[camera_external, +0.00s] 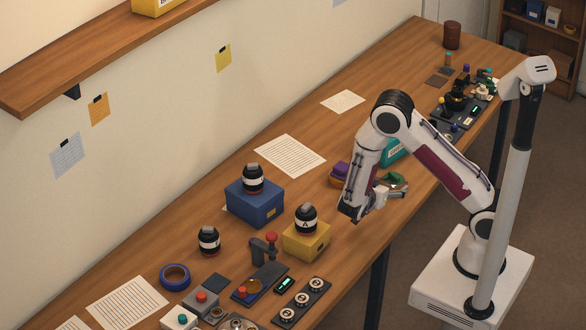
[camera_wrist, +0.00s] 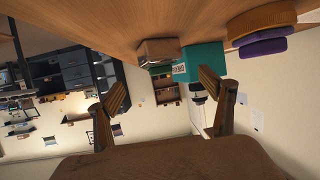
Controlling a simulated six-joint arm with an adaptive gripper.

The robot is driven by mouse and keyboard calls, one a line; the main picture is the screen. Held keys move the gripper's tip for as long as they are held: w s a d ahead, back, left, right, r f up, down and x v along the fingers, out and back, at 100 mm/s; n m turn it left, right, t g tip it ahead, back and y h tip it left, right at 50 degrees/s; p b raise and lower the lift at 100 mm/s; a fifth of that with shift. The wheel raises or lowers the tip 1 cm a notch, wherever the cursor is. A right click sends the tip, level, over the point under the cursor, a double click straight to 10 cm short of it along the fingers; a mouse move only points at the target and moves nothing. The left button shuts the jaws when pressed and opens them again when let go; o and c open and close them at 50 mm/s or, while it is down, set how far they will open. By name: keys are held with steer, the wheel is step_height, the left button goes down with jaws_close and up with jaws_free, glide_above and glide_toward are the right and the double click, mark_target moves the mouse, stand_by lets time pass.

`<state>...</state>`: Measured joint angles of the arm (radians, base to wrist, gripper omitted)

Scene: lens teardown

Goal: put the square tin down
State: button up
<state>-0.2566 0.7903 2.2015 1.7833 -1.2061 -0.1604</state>
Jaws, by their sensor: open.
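My gripper (camera_external: 386,194) is open above the front edge of the table, its fingers pointing sideways. In the wrist view my gripper (camera_wrist: 165,95) has its two brown fingers wide apart, with nothing held between them. A teal box with a label (camera_wrist: 203,62) stands beyond the fingertips; the same teal box (camera_external: 395,153) is partly behind my arm in the external view. A small brown box (camera_wrist: 158,50) is beside it in the wrist view. I cannot tell for sure which thing is the square tin.
A blue box (camera_external: 252,204) and a yellow box (camera_external: 306,243) each bear a black lens. Electronics crowd the near end. Bare wood lies around the paper sheet (camera_external: 290,156).

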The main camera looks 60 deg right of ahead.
steer(key=shift+v, duration=2)
steer(key=shift+w, duration=0.1)
